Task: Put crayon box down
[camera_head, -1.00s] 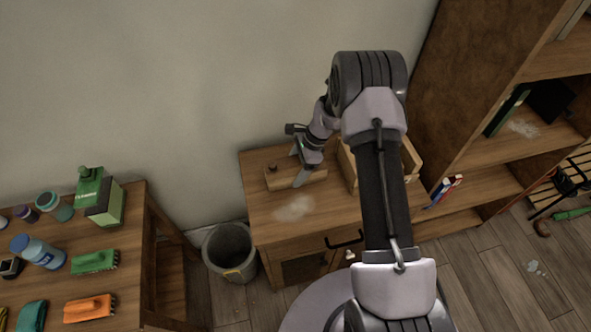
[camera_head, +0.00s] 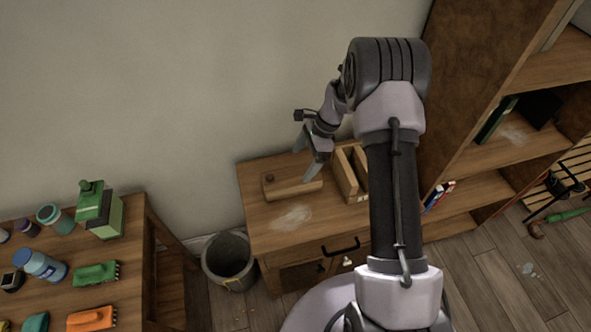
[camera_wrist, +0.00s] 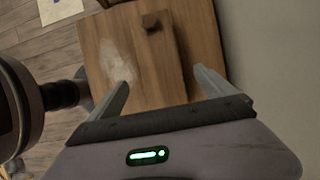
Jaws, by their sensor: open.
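A long, low wooden box with a small dark knob, apparently the crayon box (camera_head: 295,191), lies on the top of a wooden cabinet (camera_head: 262,226). The wrist view shows it below the fingers (camera_wrist: 156,65), its knob at the far end. My gripper (camera_head: 305,157) is open and empty, raised above the box and clear of it. In the wrist view, the fingers of my gripper (camera_wrist: 160,77) are spread wide with nothing between them. My arm partly hides the cabinet's right side.
A divided wooden holder (camera_head: 347,178) stands right of the box, partly behind my arm. A pale smudge (camera_head: 291,217) marks the cabinet's bare front. A grey bin (camera_head: 229,262) stands to the left, beside a table (camera_head: 135,245) with bottles and brushes. A bookcase (camera_head: 480,140) stands right.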

